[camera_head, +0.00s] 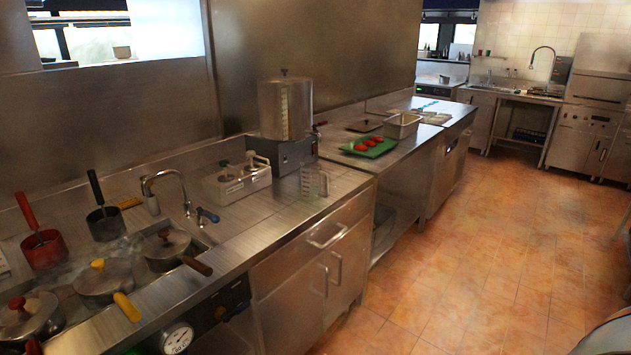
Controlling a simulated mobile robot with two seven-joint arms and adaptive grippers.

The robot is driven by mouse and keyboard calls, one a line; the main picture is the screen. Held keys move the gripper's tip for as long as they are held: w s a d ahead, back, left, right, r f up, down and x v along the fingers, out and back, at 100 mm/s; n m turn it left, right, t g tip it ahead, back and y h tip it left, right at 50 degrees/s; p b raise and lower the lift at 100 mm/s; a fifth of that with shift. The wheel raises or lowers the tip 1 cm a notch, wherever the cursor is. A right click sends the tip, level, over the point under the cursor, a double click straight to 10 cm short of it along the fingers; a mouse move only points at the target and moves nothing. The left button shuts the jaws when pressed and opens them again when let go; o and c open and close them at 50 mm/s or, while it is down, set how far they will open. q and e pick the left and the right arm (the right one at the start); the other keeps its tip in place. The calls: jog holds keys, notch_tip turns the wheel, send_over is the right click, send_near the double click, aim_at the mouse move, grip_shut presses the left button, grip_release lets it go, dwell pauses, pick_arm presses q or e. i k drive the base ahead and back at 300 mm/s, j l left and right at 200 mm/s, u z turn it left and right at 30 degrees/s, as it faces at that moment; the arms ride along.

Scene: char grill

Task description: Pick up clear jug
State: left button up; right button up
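The clear jug (314,182) stands upright on the steel counter, near its front edge. It is see-through, with a handle on its right side. It is just in front of the large steel urn on its grey base, and right of the steel box with two lids. Neither of my grippers shows in the head view.
The steel urn (286,110) and the two-lidded box (237,182) stand close to the jug. Lidded pots (102,280) and a faucet (163,187) are at the left. A green board (369,147) with red items and a metal pan (402,125) lie beyond. The tiled floor (450,255) at right is clear.

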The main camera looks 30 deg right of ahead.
aim_at(310, 172)
jog(key=i+l+u, duration=0.2)
jog(key=l, duration=0.75)
jog(key=i+l+u, duration=0.2)
jog(key=l, duration=0.75)
jog(key=i+l+u, duration=0.2)
jog(key=l, duration=0.8)
jog(key=l+u, duration=0.15)
jog(key=l, duration=0.85)
